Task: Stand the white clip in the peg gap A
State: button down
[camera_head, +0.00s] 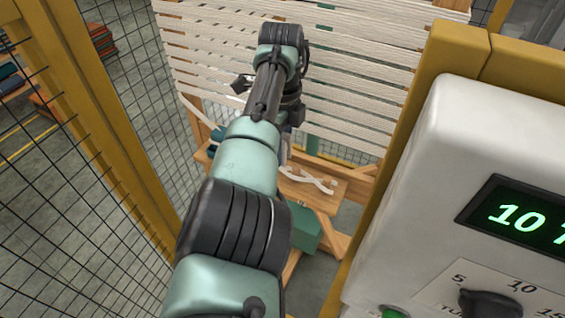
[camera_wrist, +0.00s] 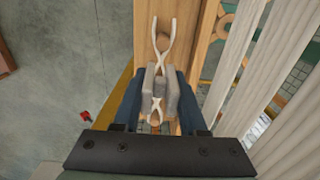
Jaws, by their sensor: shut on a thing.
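In the wrist view my gripper (camera_wrist: 158,82) is shut on a white clip (camera_wrist: 164,22), its grey pads closed on the clip's middle. The clip is a thin crossed shape, with two prongs spread past the fingertips and its other end showing between the fingers. It appears over a wooden rail (camera_wrist: 196,40). A round wooden peg (camera_wrist: 163,43) shows between the spread prongs; whether the clip touches it I cannot tell. No letter marking gap A is readable. In the head view my arm hides most of the gripper and the held clip.
A white crossed piece (camera_head: 312,180) lies on a wooden shelf (camera_head: 325,195) in the head view. White yarn strands (camera_head: 350,95) stretch across a frame behind my arm. A mesh fence (camera_head: 100,150) stands left, and a white control box (camera_head: 440,180) stands close on the right.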

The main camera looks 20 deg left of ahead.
aim_at(282, 175)
jog(key=shift+f, duration=2.4)
jog(key=shift+f+b, duration=0.1)
jog(key=shift+b, duration=0.25)
jog(key=shift+c, duration=2.3)
grip_release()
notch_tip(282, 175, up, 12)
jog(key=shift+r+p, duration=0.15)
jog(key=shift+p, duration=0.3)
